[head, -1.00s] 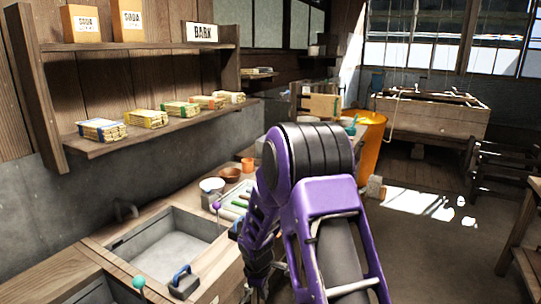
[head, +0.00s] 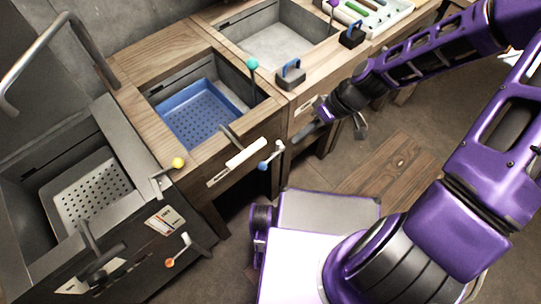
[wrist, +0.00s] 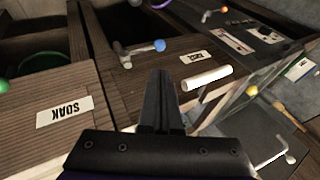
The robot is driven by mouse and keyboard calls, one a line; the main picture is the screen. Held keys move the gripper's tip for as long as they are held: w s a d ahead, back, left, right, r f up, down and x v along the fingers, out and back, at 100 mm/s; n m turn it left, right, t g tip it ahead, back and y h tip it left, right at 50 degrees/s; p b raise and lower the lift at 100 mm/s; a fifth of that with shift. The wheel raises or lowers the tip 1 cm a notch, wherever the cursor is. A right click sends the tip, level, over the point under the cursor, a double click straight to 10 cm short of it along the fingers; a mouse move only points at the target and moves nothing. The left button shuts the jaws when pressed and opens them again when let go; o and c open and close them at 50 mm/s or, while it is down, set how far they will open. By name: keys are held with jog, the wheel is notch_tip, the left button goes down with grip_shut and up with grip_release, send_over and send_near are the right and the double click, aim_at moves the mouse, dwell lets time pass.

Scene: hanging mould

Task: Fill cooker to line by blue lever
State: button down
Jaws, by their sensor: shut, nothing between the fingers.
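A lever with a blue knob (head: 263,165) sticks out from the front of the wooden bench, below the basin with a blue perforated tray (head: 198,118). The blue knob also shows in the wrist view (wrist: 159,45), ahead of my fingers. My gripper (head: 302,134) is shut and empty, in front of the bench, to the right of the blue lever and apart from it. Its closed fingers also show in the wrist view (wrist: 164,74). A dark metal vat (head: 140,205) with a perforated tray inside stands at left. I cannot tell for certain which vessel is the cooker, and no fill line is legible.
A yellow-knobbed lever (head: 178,162) and an orange-knobbed lever (head: 169,262) are on the dark vat. A white handle (head: 246,153) juts from the bench front. A teal-knobbed lever (head: 252,63) stands between basins. A SOAK label (wrist: 64,112) shows in the wrist view.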

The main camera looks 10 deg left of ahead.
aim_at(265, 164)
jog(key=b+x, duration=0.1)
jog(key=x, duration=1.3)
jog(key=shift+b, duration=0.4)
